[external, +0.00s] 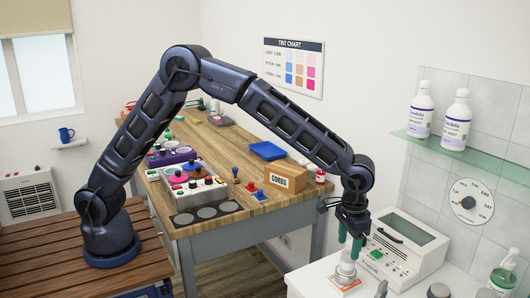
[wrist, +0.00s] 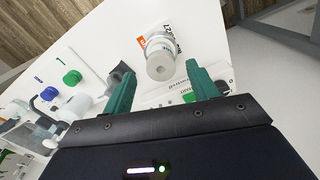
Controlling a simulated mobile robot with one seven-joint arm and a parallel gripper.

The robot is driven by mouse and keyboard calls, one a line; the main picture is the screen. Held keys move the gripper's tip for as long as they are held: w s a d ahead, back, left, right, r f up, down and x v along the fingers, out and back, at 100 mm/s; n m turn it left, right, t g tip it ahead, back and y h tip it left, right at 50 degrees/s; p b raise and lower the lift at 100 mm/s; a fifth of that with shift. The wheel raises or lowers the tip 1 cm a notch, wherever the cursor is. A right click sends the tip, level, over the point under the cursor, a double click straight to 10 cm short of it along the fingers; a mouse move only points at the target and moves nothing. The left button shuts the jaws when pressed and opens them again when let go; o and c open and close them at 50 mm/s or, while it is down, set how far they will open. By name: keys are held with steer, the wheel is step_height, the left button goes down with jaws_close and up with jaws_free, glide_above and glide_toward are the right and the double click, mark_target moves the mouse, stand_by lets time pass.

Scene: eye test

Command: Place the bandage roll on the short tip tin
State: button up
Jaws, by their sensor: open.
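A pale roll with a dark hole in its end, which looks like the bandage roll (wrist: 160,67), is in the upper middle of the wrist view. In the external view, this small stack (external: 345,272) stands upright on the white counter, over an orange and white label. My gripper (external: 349,244) is above it, pointing down. Its green fingers (wrist: 158,69) are open, one on each side of the roll in the wrist view, and hold nothing.
A white device (external: 403,246) stands right behind the stack. A glass shelf (external: 470,157) with two bottles is above. The wooden bench (external: 225,160), carrying a cardboard box (external: 285,178), is to the left.

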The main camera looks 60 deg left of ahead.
mark_target(347, 254)
step_height(347, 254, up, 6)
steer(key=shift+f, duration=0.2)
steer(key=s+a+r+t, duration=0.1)
steer(key=s+a+r, duration=0.2)
steer(key=a+r, duration=0.55)
steer(key=s+a+r+n, duration=0.1)
steer(key=s+a+r, duration=0.2)
steer(key=a, duration=1)
steer(key=s+a+r+t, duration=0.1)
steer(key=s+a+r, duration=0.2)
steer(key=a+r, duration=0.55)
steer(key=s+a+f+n+t, duration=0.1)
steer(key=s+a+f, duration=0.2)
steer(key=s+a, duration=0.8)
steer(key=s+a+f+n+t, duration=0.1)
steer(key=s+a+f, duration=0.2)
steer(key=s+a, duration=0.9)
steer(key=shift+s+a+t, duration=0.3)
steer(key=shift+s, duration=0.45)
